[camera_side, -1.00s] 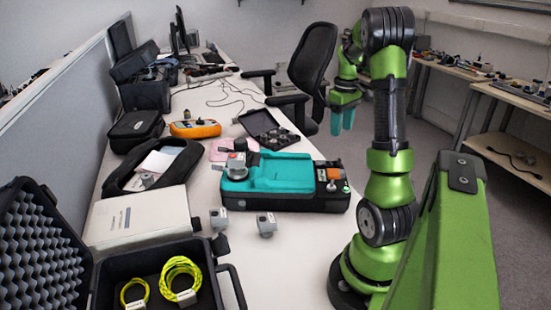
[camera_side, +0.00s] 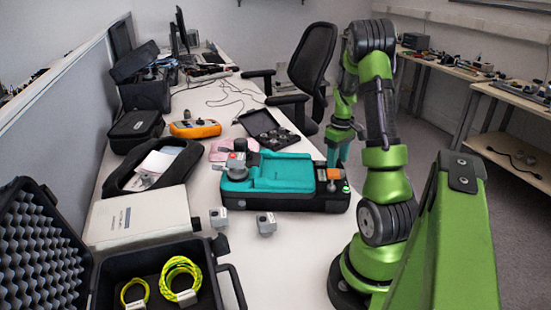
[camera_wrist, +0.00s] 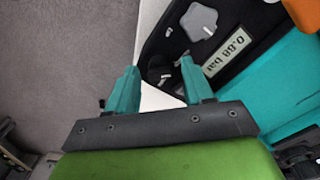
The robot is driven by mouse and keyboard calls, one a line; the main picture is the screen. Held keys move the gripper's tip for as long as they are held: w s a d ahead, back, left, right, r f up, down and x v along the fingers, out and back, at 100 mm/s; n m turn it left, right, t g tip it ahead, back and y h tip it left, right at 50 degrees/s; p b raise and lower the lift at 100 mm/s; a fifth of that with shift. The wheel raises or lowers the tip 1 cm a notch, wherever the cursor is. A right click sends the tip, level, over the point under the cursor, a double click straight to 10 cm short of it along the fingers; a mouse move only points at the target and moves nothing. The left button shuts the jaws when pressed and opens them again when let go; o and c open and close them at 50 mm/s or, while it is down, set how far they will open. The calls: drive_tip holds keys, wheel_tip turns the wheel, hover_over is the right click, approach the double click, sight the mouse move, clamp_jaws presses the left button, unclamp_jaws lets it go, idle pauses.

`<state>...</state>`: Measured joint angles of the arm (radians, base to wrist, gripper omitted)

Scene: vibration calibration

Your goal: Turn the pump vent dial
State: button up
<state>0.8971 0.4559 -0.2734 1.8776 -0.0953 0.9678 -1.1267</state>
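The pump is a teal and black unit (camera_side: 283,176) on the white table. Its black end panel (camera_wrist: 225,50) fills the upper right of the wrist view. A grey lobed dial (camera_wrist: 200,19), apparently the vent dial, sits on that panel above a "bar" readout label (camera_wrist: 227,50). In the side view the dial is too small to make out surely. My gripper (camera_side: 338,155) is above the pump's right end, by the orange block (camera_side: 335,173). In the wrist view my gripper (camera_wrist: 159,68) has its teal fingers apart with nothing between them. The dial is beyond the right fingertip.
Two small grey blocks (camera_side: 266,224) (camera_side: 219,218) lie in front of the pump. An open black case (camera_side: 235,283) holds yellow cables (camera_side: 182,277). A black tray (camera_side: 268,130) lies behind the pump. Grey floor (camera_wrist: 65,60) shows left of the panel in the wrist view.

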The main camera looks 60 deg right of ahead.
clamp_jaws()
drive_tip(key=shift+m, duration=0.3)
drive_tip(key=m, duration=1.3)
drive_tip(key=shift+s, duration=0.1)
drive_tip(key=shift+r+m, duration=0.1)
drive_tip(key=shift+m, duration=2)
